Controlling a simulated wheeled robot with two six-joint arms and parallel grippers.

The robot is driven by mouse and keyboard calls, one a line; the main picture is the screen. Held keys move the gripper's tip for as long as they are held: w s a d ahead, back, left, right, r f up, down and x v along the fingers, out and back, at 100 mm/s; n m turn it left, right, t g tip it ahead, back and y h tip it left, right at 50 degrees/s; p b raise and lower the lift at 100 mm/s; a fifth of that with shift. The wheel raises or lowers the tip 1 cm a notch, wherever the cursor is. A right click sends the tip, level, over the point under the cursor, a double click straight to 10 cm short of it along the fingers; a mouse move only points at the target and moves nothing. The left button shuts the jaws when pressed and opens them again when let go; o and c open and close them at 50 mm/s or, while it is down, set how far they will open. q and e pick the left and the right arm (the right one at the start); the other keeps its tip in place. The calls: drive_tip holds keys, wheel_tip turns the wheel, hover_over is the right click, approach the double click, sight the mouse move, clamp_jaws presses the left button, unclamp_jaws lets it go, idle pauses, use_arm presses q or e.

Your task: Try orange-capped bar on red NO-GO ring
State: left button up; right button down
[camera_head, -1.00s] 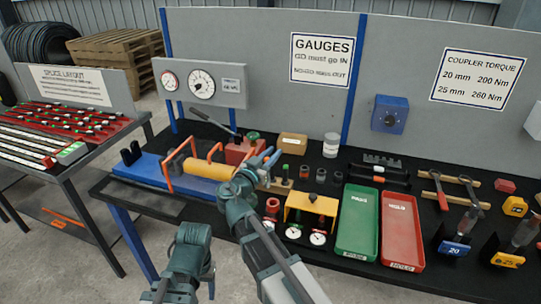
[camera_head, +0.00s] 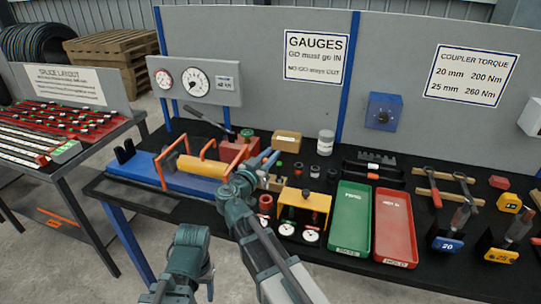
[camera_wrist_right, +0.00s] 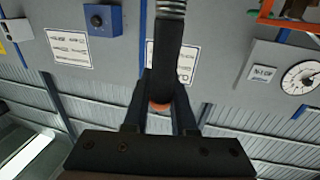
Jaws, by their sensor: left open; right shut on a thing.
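My right gripper (camera_wrist_right: 160,98) is shut on a dark bar (camera_wrist_right: 168,45), ribbed at the top, with an orange cap (camera_wrist_right: 159,107) at its end between the fingers. In the head view this gripper (camera_head: 268,160) is above the bench beside the orange-handled press; the bar is hard to make out there. A red piece with a dark centre (camera_head: 265,202) stands left of the yellow gauge stand (camera_head: 318,199). Small green and red parts show under the stand; I cannot tell which is the NO-GO ring. My left gripper (camera_head: 203,275) is low at the front, its jaws barely visible.
A green tray (camera_head: 349,220) and a red tray (camera_head: 396,228) lie right of the stand. The blue press base (camera_head: 140,168) with a yellow cylinder (camera_head: 203,167) is at left. Small dark couplers (camera_head: 315,171) and a cardboard box (camera_head: 286,141) are behind.

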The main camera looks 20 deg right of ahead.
use_arm(q)
drive_tip(key=shift+f+b, duration=1.65)
drive_tip(key=shift+f, duration=0.35)
use_arm(e)
drive_tip(key=shift+f, duration=1.95)
use_arm(q)
drive_tip(key=shift+f, duration=0.15)
use_arm(e)
drive_tip(key=shift+f, duration=0.15)
drive_tip(key=shift+f+b, duration=1.9)
drive_tip(key=shift+b, duration=0.15)
use_arm(q)
wheel_tip(320, 180, down, 4)
drive_tip(key=shift+r, duration=0.15)
use_arm(e)
drive_tip(key=c, duration=0.6)
unclamp_jaws()
drive_tip(key=shift+c, duration=0.2)
use_arm(q)
drive_tip(key=shift+a, duration=0.1)
use_arm(e)
drive_tip(key=shift+s, duration=0.15)
